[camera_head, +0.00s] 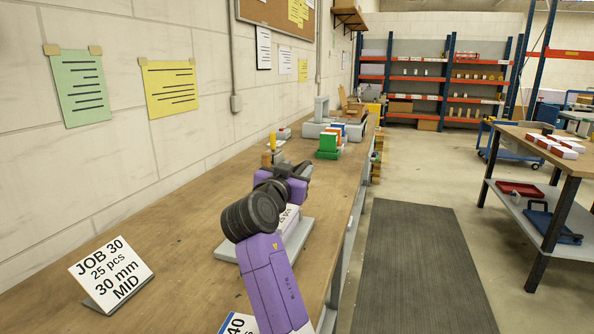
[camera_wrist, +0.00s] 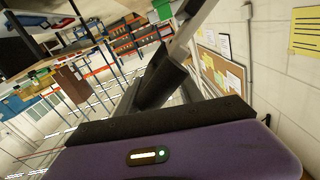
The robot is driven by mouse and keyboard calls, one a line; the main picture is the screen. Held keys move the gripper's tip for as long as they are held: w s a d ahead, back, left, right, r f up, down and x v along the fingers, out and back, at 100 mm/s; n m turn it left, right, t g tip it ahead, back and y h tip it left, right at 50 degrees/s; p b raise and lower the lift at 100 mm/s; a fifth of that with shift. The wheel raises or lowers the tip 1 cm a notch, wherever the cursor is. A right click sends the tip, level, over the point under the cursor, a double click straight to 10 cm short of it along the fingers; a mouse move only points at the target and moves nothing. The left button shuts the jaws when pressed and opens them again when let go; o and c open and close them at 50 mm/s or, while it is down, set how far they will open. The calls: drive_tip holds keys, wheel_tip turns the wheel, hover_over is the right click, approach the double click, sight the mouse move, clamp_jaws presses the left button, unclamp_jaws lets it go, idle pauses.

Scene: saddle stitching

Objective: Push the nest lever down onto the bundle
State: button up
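My gripper (camera_head: 300,170) is the dark end of my purple arm, above the bench in the middle of the head view. In the wrist view, a dark finger with a grey tip (camera_wrist: 178,60) reaches up past the black palm edge; no gap between two fingers can be made out. A yellow upright handle (camera_head: 273,141), possibly the nest lever, stands just behind and left of my gripper, apart from it in the picture. Its lower part is partly hidden. I cannot tell which thing is the bundle.
A job card (camera_head: 112,274) reading "JOB 30, 25 pcs, 30 mm, MID" stands on the bench (camera_head: 180,235) at front left. A green block (camera_head: 328,147) and a grey machine (camera_head: 321,112) stand farther back.

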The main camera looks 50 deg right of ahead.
drive_tip(key=shift+r, duration=0.1)
drive_tip(key=v, duration=0.7)
drive_tip(key=shift+s+a, duration=0.15)
drive_tip(key=shift+a, duration=0.2)
